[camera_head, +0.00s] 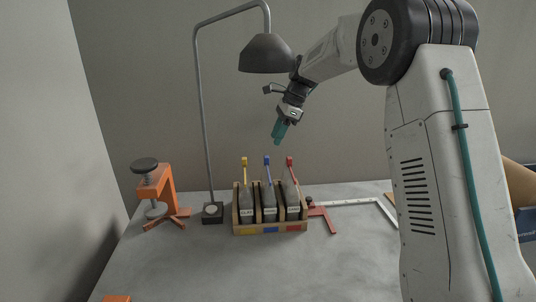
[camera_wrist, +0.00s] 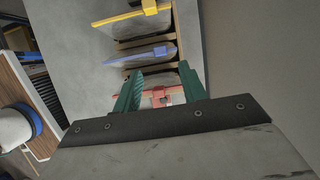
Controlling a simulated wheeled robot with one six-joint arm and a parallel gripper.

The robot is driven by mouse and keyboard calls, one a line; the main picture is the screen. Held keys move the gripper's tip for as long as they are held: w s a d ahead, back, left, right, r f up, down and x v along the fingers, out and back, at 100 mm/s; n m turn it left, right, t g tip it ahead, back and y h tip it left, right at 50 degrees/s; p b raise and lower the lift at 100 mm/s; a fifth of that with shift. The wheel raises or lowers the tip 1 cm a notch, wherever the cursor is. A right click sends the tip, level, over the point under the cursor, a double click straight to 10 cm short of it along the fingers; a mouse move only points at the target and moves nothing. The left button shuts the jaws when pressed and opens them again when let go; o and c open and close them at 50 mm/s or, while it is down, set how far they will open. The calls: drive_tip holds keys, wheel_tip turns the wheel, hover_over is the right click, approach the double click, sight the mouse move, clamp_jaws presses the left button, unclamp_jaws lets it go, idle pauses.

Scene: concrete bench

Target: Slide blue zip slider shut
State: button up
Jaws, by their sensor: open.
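A wooden rack (camera_head: 270,229) on the bench holds three dark grey pouches, each with a coloured upright strip. The blue zip slider (camera_head: 267,160) tops the middle pouch (camera_head: 268,204). The yellow slider (camera_head: 244,162) is left of it and the red slider (camera_head: 290,161) is right. My gripper (camera_head: 277,138) hangs in the air above the rack, apart from the sliders, with green fingers. In the wrist view the fingers (camera_wrist: 158,92) are open and empty; the red slider (camera_wrist: 160,92) shows between them, the blue slider (camera_wrist: 150,53) and yellow slider (camera_wrist: 140,14) beyond.
An orange clamp (camera_head: 160,192) stands at the left of the bench. A lamp (camera_head: 266,54) arches over the rack from its base (camera_head: 212,212). A red and silver square (camera_head: 350,203) lies right of the rack. The front bench is mostly clear.

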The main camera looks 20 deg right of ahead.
sight(266, 156)
drive_tip(key=x, duration=0.7)
drive_tip(key=shift+w+a+f, duration=0.1)
drive_tip(key=shift+a+f, duration=0.1)
drive_tip(key=shift+a, duration=0.05)
clamp_jaws()
